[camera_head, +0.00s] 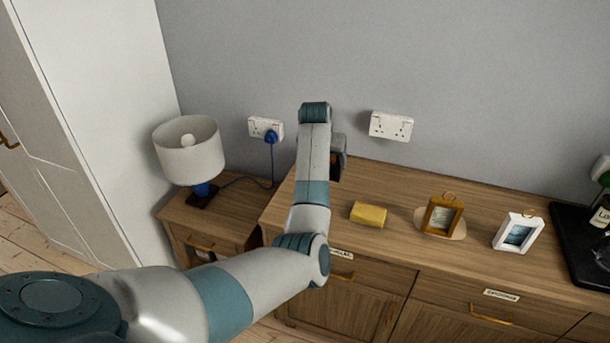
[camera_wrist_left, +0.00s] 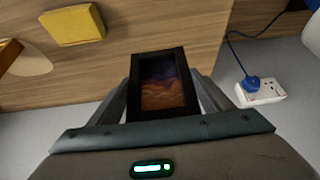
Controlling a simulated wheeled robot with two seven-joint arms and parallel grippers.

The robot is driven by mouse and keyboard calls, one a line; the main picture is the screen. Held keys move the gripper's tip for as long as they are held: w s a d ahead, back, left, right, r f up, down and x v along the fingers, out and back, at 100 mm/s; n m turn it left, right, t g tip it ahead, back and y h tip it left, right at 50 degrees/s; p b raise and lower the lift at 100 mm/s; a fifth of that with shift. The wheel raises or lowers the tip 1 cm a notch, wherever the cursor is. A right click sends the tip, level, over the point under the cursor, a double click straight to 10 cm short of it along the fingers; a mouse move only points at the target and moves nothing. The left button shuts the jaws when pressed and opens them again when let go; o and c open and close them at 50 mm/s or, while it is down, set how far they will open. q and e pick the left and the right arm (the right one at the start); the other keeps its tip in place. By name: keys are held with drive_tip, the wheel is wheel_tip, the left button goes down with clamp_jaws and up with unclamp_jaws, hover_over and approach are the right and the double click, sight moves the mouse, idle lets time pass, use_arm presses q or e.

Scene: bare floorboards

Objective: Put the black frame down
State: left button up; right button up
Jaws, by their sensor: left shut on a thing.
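The black frame (camera_wrist_left: 161,84), with a dark purple and orange picture, is between the fingers of my left gripper (camera_wrist_left: 163,95) in the left wrist view. The gripper is shut on it. In the head view my left gripper (camera_head: 338,155) is mostly hidden behind my own arm, at the back left end of the wooden sideboard (camera_head: 390,180), near the wall. Only a small dark bit of the frame shows there. I cannot tell whether the frame touches the sideboard top. My right gripper is in neither view.
A yellow block (camera_head: 368,215), a brown frame (camera_head: 441,215) on a pale mat and a white frame (camera_head: 518,232) stand to the right on the sideboard. A lamp (camera_head: 189,152) stands on a lower cabinet at left. Sockets (camera_head: 391,126) are on the wall. The sideboard's back middle is clear.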

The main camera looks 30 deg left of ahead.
use_arm(q)
drive_tip(key=s+a+f+p, duration=0.1)
drive_tip(key=a+f, duration=0.3)
drive_tip(key=a, duration=0.2)
drive_tip(key=shift+s+a+p, duration=0.3)
drive_tip(key=shift+p, duration=0.1)
drive_tip(key=shift+f+p, duration=0.7)
drive_tip(key=shift+f, duration=1.35)
drive_tip(key=shift+f, duration=0.15)
drive_tip(key=o, duration=1.2)
